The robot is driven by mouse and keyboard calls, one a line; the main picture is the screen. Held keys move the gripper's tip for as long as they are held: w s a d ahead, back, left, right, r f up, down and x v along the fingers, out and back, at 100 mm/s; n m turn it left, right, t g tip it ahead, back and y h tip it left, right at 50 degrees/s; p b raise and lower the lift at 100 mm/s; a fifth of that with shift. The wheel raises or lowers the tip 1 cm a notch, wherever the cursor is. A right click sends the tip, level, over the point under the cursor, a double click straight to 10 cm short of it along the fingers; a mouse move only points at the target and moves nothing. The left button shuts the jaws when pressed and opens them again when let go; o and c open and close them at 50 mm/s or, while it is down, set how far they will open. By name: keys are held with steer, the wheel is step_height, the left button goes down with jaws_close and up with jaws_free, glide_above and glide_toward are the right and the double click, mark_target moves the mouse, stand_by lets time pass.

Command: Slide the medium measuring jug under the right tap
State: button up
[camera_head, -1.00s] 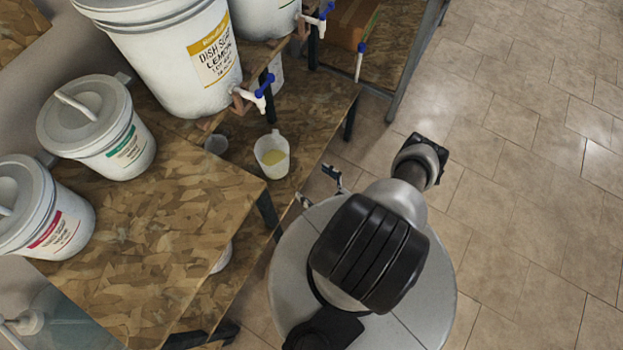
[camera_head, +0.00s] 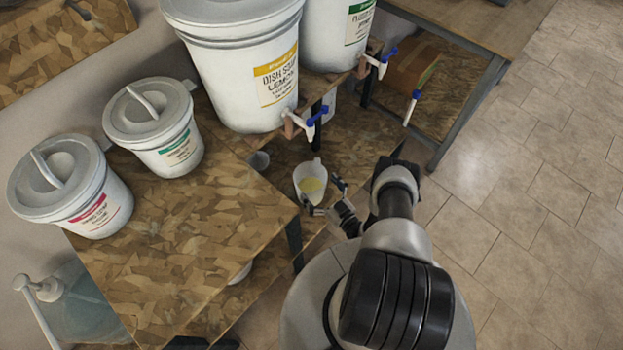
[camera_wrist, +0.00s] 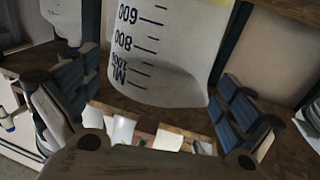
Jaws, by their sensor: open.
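A white translucent measuring jug (camera_head: 311,184) with yellowish liquid stands on the lower wooden shelf, in front of the lemon drum's tap. In the wrist view its graduated wall (camera_wrist: 160,50) fills the upper middle. My gripper (camera_head: 324,197) is open, with one finger on either side of the jug's near side; it also shows in the wrist view (camera_wrist: 155,100). I cannot tell whether the fingers touch the jug. A blue-handled tap (camera_head: 318,117) is on the lemon dish soap drum (camera_head: 235,75). Another blue-handled tap (camera_head: 383,62) is farther right, on the green-labelled drum (camera_head: 340,30).
Two lidded tubs (camera_head: 155,125) (camera_head: 70,185) stand at the left by the wooden tabletop (camera_head: 185,250). A cardboard box (camera_head: 413,70) and a metal-legged table are at the back right. Open tiled floor lies right.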

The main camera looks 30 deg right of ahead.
steer(key=shift+w+a+b, duration=0.15)
steer(key=shift+w+b, duration=0.05)
steer(key=shift+w, duration=0.85)
steer(key=shift+w+a+b, duration=0.15)
steer(key=shift+w+b, duration=0.05)
steer(key=shift+w, duration=0.85)
steer(key=shift+c, duration=0.6)
steer(key=c, duration=1)
